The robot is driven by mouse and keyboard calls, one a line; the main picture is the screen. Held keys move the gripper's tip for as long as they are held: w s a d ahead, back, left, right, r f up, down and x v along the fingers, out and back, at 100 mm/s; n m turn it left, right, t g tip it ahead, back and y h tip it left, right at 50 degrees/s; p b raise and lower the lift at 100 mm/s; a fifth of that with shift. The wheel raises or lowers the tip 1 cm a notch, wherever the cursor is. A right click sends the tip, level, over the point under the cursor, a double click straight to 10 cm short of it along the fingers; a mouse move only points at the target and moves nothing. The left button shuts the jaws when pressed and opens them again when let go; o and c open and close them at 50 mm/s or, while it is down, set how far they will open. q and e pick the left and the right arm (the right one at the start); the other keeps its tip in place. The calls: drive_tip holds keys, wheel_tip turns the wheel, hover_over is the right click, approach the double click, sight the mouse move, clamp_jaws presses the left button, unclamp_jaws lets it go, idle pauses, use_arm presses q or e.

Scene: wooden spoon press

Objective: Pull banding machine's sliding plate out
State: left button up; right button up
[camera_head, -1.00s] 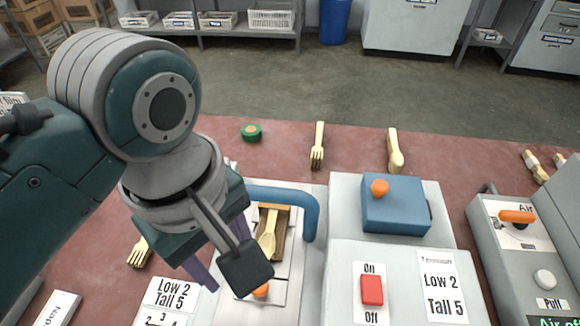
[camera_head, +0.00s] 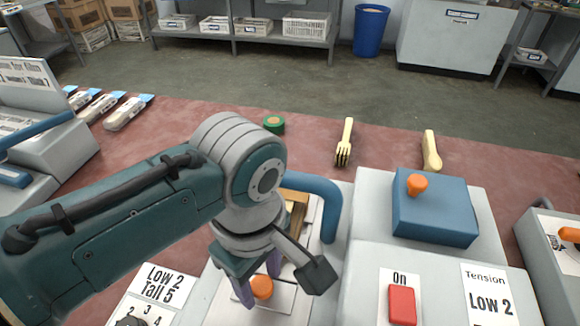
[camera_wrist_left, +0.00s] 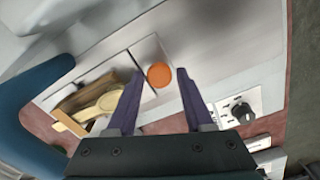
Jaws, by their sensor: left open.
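The banding machine's sliding plate (camera_head: 281,299) is a pale flat plate with a round orange knob (camera_head: 261,287). The plate also shows in the left wrist view (camera_wrist_left: 146,52), with the knob (camera_wrist_left: 159,75). My left gripper (camera_head: 257,284) is open, with its purple fingers on either side of the knob. In the left wrist view, the knob sits between the fingertips (camera_wrist_left: 159,73) with small gaps on both sides. A wooden utensil (camera_wrist_left: 97,105) lies in the wooden slot beside the plate. My arm hides much of the machine in the head view. My right gripper is not in view.
A blue curved bar (camera_head: 325,205) arches close to my left gripper. A blue block (camera_head: 435,215) with an orange knob and a red switch (camera_head: 402,304) are to the right. A wooden fork (camera_head: 344,145) and a green round item (camera_head: 274,123) lie behind on the red table.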

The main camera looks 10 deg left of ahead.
use_arm(q)
clamp_jaws()
idle(0.5)
idle(1.0)
